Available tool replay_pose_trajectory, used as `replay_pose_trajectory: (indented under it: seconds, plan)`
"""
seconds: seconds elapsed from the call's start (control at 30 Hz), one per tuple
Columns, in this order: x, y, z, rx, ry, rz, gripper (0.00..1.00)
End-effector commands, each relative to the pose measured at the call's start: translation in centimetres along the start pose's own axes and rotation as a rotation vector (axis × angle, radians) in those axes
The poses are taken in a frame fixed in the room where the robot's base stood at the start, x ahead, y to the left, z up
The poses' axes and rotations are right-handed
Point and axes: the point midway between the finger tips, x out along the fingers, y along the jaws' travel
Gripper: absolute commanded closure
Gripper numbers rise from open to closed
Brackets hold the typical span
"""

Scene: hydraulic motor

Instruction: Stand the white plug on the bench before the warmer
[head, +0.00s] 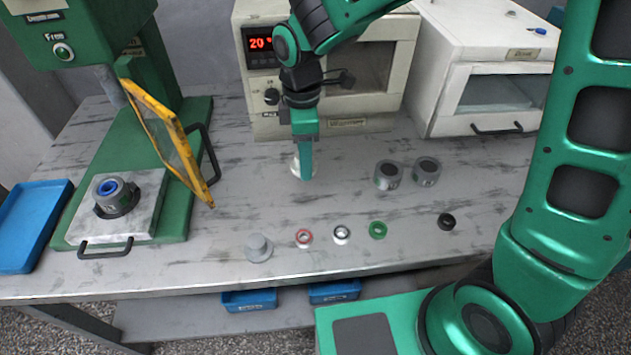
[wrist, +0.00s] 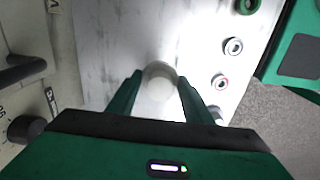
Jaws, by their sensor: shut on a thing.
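The white plug (head: 296,167) is between the fingers of my gripper (head: 304,172), in front of the warmer (head: 344,126) with the red display. One finger hides part of it in the head view. In the wrist view the plug (wrist: 159,80) shows as a pale round top between the two green fingertips of my gripper (wrist: 160,92). My gripper points down and is shut on the plug. The plug looks upright and at or very near the bench (head: 330,215); I cannot tell whether its base touches.
Two grey cylinders (head: 389,175) stand right of my gripper. A grey stepped piece (head: 259,247) and red, white, green and black rings lie along the front. A green press (head: 185,140) with a yellow-framed guard is at left. A white cabinet (head: 490,75) stands back right.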

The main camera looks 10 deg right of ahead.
Motion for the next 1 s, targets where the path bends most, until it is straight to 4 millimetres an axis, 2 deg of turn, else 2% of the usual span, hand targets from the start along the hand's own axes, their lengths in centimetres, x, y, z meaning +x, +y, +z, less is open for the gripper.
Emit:
replay_pose_trajectory:
  seconds: [0.1, 0.37, 0.6, 0.93, 0.97, 1.0]
  plan:
    - [1.9, -0.1, -0.2, -0.003, -0.001, -0.003, 0.77]
    - [3.8, -0.1, -0.4, -0.005, -0.001, -0.001, 0.77]
    - [6.7, -0.1, -0.4, -0.005, -0.001, -0.001, 0.77]
    - [6.9, -0.1, -0.4, -0.005, 0.0, 0.0, 0.77]
    - [7.0, -0.1, -0.4, -0.005, 0.0, 0.001, 0.52]
    - [6.9, -0.1, -0.4, -0.005, 0.0, 0.001, 0.42]
